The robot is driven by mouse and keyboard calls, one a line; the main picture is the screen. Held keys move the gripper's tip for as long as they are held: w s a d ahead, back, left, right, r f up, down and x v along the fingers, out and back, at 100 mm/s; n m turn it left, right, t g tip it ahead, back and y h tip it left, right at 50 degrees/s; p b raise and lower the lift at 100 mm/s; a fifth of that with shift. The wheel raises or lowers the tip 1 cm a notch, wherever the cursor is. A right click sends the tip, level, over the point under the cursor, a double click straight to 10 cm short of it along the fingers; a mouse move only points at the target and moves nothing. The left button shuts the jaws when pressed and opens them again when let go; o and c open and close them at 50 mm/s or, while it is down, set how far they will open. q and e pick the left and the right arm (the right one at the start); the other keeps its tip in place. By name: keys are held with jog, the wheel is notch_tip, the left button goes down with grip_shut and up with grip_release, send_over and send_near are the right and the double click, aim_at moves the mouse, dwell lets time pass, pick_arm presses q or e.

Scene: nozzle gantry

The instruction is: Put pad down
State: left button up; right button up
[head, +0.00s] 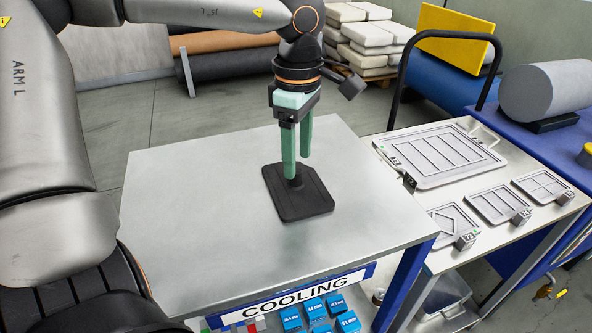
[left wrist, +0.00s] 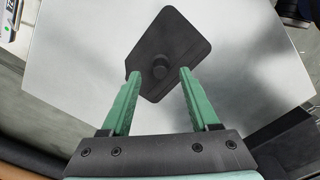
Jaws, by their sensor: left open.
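The pad (head: 306,198) is a flat dark plate with cut corners and a small round knob. It lies flat on the metal top of the table (head: 190,215) marked COOLING. My left gripper (head: 297,170) has green fingers and points down over the pad. In the left wrist view its fingers (left wrist: 158,75) are open, one on each side of the pad's knob (left wrist: 160,68), with gaps between. The pad (left wrist: 178,45) shows there against the bare tabletop. I do not see my right gripper.
A cart (head: 400,200) on the right holds a large grey grooved plate (head: 440,155) and several smaller ones. Blue boxes (head: 318,308) sit below the COOLING sign. A grey roll (head: 545,88) lies on a blue bench at the right. The tabletop around the pad is clear.

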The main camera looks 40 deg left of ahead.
aim_at(296, 179)
pick_arm(q)
notch_tip(296, 179, down, 4)
jog(key=shift+a+f, duration=0.1)
jog(key=shift+a, duration=0.05)
jog(key=shift+c, duration=0.4)
grip_shut()
dwell(0.3)
